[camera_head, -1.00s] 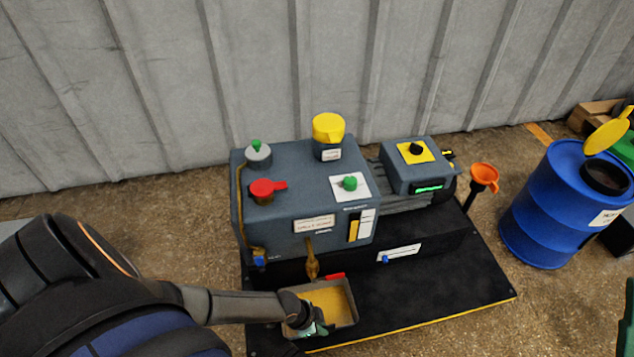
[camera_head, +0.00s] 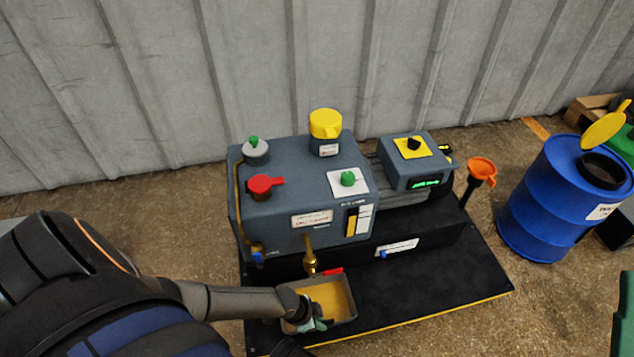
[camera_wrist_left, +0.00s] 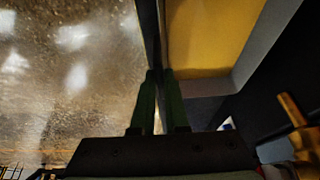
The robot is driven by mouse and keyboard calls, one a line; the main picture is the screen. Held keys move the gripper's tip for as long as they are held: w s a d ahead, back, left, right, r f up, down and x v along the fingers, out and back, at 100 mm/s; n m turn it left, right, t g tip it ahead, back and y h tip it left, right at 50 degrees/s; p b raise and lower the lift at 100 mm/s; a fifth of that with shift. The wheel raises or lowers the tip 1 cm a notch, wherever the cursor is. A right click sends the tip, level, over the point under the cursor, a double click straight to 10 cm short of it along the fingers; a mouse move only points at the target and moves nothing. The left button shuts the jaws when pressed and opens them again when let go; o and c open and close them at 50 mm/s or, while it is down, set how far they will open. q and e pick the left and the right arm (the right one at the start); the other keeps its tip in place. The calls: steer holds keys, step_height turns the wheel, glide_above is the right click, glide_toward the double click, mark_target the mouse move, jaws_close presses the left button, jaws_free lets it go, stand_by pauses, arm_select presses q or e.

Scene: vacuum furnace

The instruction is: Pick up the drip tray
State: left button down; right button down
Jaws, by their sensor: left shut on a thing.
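The drip tray (camera_head: 349,303) is a grey open box with yellow-brown liquid in it. It is at the front of the black base plate, below the brass drain spout (camera_head: 310,258) of the grey pump. My left gripper (camera_head: 318,325) is at the tray's left front side. In the left wrist view, the two green fingers (camera_wrist_left: 160,95) are shut on the tray's wall, with the yellow liquid (camera_wrist_left: 208,35) to the right of it. Whether the tray touches the plate I cannot tell. My right gripper is not in view.
The grey pump (camera_head: 290,215) with red, yellow and green caps stands right behind the tray. An orange funnel (camera_head: 481,168) and a blue drum (camera_head: 545,205) with its yellow lid raised are at the right. The black base plate (camera_head: 430,290) is clear right of the tray.

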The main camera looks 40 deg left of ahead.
arm_select(q)
steer(key=shift+r, duration=0.1)
steer(key=shift+r+p, duration=0.75)
steer(key=shift+r, duration=0.1)
step_height(320, 180, up, 2)
steer(key=shift+r+p, duration=0.1)
steer(key=shift+p, duration=0.7)
steer(key=s+a, duration=1.1)
steer(key=s, duration=0.2)
steer(key=shift+s+a+f, duration=0.3)
steer(key=shift+s+a, duration=0.05)
steer(key=shift+d, duration=0.1)
